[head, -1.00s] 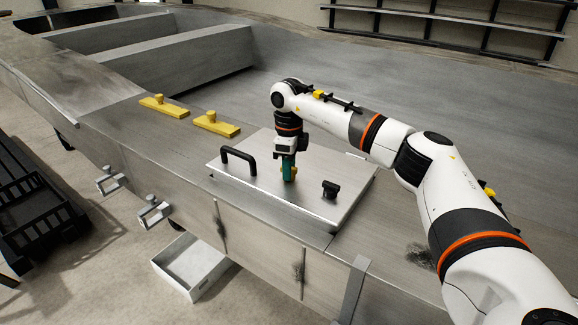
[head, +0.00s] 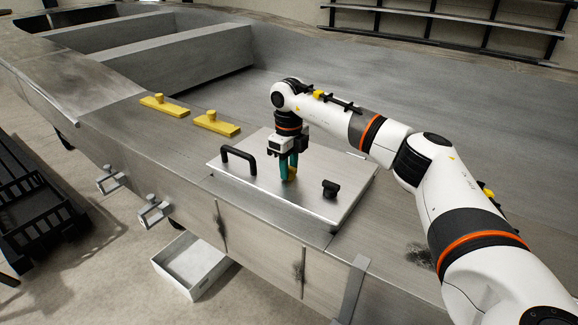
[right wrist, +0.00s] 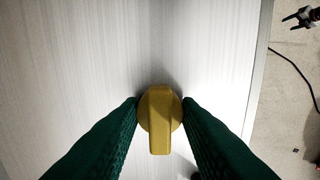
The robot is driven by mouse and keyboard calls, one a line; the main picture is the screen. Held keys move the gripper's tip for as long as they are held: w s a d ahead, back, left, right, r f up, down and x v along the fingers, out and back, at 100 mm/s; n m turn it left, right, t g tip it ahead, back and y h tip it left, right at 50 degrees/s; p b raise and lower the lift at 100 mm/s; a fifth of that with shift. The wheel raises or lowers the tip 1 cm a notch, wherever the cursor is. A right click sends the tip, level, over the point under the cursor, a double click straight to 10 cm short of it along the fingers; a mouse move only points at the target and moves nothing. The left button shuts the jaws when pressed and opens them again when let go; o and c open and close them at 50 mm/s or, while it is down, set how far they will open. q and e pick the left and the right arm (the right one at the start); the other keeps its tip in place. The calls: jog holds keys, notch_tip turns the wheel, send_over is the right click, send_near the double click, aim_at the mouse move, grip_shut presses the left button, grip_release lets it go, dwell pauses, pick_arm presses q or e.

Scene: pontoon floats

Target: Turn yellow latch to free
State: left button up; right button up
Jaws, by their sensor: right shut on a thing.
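The yellow latch (right wrist: 160,118) is a round knob with a raised bar across it, standing on a grey metal hatch lid (head: 232,176). In the right wrist view the bar points toward the bottom of the picture. My right gripper (head: 290,176) has its green fingers on both sides of the round part, shut on it. In the head view only a little yellow of the latch (head: 293,171) shows beside the fingers; the rest is hidden. My left gripper is in neither view.
The lid carries a black bar handle (head: 239,154) and a black knob (head: 330,188). Two yellow pieces with pegs (head: 165,106) (head: 217,123) lie on the metal deck behind. A white bin (head: 192,263) stands on the floor, and clamps (head: 152,211) sit on the hull side.

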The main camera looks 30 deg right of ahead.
jog(key=shift+r, duration=0.1)
jog(key=o, duration=1)
jog(key=shift+c, duration=0.2)
notch_tip(320, 180, up, 12)
jog(key=b, duration=0.3)
